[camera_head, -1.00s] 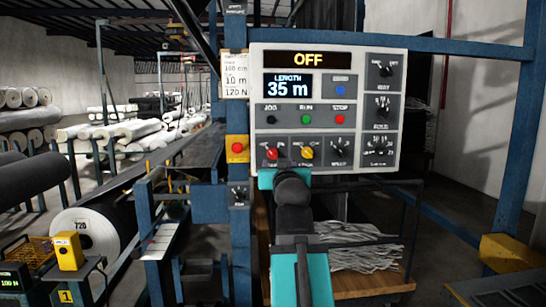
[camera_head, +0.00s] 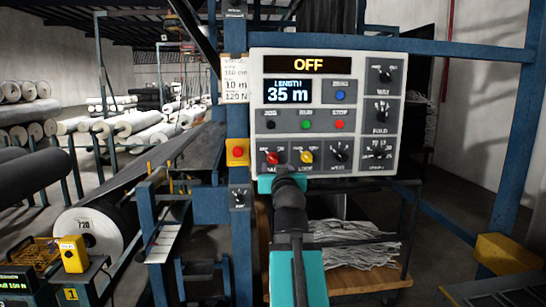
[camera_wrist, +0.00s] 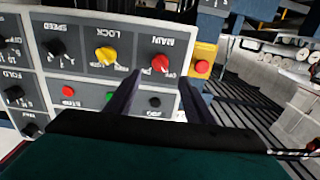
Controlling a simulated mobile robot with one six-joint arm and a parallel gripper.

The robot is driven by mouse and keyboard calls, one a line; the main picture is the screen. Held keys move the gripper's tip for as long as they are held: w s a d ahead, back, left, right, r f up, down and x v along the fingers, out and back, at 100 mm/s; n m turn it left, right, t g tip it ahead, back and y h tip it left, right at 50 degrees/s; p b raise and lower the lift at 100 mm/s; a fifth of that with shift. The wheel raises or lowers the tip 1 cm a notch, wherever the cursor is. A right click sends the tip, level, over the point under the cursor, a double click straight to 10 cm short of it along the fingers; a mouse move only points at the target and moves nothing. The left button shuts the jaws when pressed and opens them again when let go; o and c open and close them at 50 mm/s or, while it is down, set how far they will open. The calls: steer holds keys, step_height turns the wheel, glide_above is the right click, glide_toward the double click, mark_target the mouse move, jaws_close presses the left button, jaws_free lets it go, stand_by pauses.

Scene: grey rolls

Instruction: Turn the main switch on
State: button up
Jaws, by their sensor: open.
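The main switch is a red rotary knob (camera_head: 271,157) at the lower left of the grey control panel (camera_head: 400,100). In the wrist view, turned upside down, this red knob (camera_wrist: 160,63) sits under the label MAIN. My gripper (camera_wrist: 158,80) is open, its two dark fingers pointing at the panel. The red knob appears between the fingertips in that view; I cannot tell whether they touch it. The panel display (camera_head: 308,65) reads OFF.
The yellow LOCK knob (camera_wrist: 105,55) is close beside the red one. A red button on a yellow box (camera_head: 237,152) is left of the panel. Jog, run and stop buttons (camera_head: 306,125) form a row above the knobs. Blue frame posts (camera_head: 238,240) stand beside the panel.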

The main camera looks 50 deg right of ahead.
mark_target(273, 160)
steer(key=p+x, duration=0.2)
steer(key=p, duration=0.1)
steer(key=shift+r, duration=0.15)
steer(key=p+x, duration=0.2)
steer(key=p, duration=0.6)
steer(key=shift+w+d, duration=0.15)
stand_by(0.4)
steer(key=p+x, duration=0.2)
steer(key=p, duration=0.3)
steer(key=shift+w+d+p, duration=0.2)
steer(key=shift+w+p, duration=0.1)
steer(key=shift+x, duration=1.45)
steer(key=c, duration=1.1)
